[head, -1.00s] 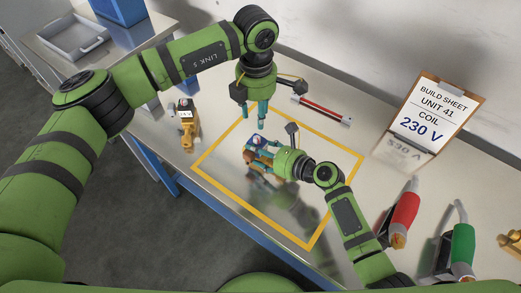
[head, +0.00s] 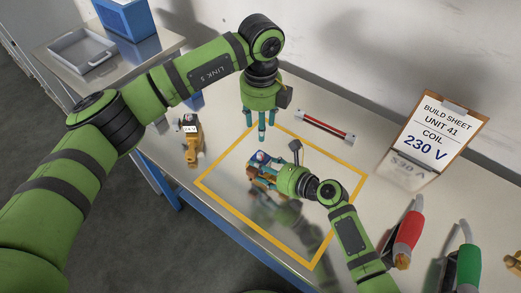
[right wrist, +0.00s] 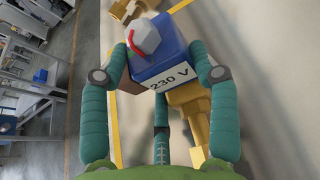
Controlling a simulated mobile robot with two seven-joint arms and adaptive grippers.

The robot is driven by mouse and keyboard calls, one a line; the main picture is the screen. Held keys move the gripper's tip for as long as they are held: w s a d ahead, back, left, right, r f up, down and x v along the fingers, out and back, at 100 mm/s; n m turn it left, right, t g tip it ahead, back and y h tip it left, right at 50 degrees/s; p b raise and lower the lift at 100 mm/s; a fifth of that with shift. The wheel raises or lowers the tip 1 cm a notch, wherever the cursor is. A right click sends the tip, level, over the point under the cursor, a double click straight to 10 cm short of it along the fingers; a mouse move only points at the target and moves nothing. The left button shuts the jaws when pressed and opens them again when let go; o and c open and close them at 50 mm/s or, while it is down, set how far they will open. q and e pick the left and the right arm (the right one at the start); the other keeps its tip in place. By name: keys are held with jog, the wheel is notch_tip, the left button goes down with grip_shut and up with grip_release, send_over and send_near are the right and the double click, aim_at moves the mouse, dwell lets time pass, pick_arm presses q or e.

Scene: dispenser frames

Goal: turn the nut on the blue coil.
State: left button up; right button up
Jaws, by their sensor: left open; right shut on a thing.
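The blue coil (right wrist: 157,55) carries a white label reading 230 V. A grey hex nut (right wrist: 146,38) sits on its face, with a red curved mark around part of it. A brass valve body (right wrist: 190,112) shows below the coil. My right gripper (right wrist: 160,78) is shut on the coil, its teal fingers around the sides. In the head view the small blue coil (head: 261,157) is partly hidden by the right gripper (head: 262,172). My left gripper (head: 259,134) points down, open and empty, just above the coil, apart from it as far as I can see.
A yellow frame (head: 222,167) marks the worktable. Another brass valve (head: 192,151) with a pale-labelled top stands left. A red-and-white bar (head: 325,127) lies behind. The build sheet (head: 430,132) reads coil 230 V. Red (head: 408,236) and green (head: 469,268) handled tools stand right.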

aim_at(261, 155)
pick_arm(q)
notch_tip(261, 155, down, 12)
jog(key=n, duration=0.5)
jog(key=shift+r+n, duration=0.15)
jog(key=shift+n, duration=0.15)
grip_shut()
